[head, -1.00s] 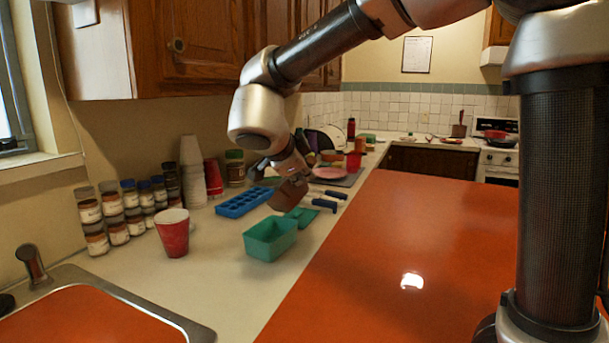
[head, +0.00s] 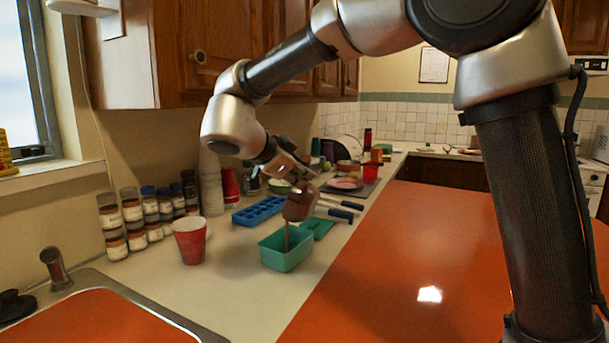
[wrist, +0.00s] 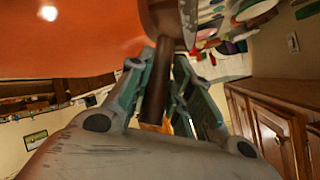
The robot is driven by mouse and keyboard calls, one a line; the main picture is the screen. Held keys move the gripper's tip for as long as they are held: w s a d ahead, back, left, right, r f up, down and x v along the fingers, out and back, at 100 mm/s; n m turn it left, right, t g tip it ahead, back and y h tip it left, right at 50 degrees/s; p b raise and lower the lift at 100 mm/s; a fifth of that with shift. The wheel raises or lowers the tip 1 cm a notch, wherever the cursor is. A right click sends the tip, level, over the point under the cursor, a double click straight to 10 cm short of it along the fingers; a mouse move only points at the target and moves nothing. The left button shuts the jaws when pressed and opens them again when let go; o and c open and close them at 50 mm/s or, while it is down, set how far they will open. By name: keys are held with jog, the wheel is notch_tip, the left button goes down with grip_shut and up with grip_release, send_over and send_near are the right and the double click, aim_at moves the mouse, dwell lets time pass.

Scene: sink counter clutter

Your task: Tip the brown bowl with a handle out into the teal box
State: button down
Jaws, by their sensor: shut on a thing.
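The brown bowl with a handle (head: 299,206) hangs tilted just above the teal box (head: 284,257). A thin brown streak runs from the bowl down into the box; I cannot tell whether it is pouring contents. My gripper (head: 296,180) is above the bowl in the head view. In the wrist view my gripper (wrist: 162,85) is shut on the bowl's brown handle (wrist: 157,85), with part of the bowl (wrist: 168,14) at the top edge. The teal box stands upright on the counter. The bowl's inside is hidden.
A blue tray (head: 258,212) lies behind the box, and a teal flat thing (head: 320,228) and blue-handled utensils (head: 338,213) lie beside it. A red cup (head: 190,240) and several jars (head: 134,220) stand to the left. The orange surface (head: 420,255) at right is clear.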

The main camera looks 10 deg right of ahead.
jog(key=a, duration=0.1)
jog(key=w+a+n+h, duration=0.1)
jog(key=a, duration=0.1)
jog(key=shift+w+h, duration=0.3)
jog(key=shift+h, duration=0.1)
jog(key=shift+a+f, duration=0.1)
jog(key=shift+a, duration=0.05)
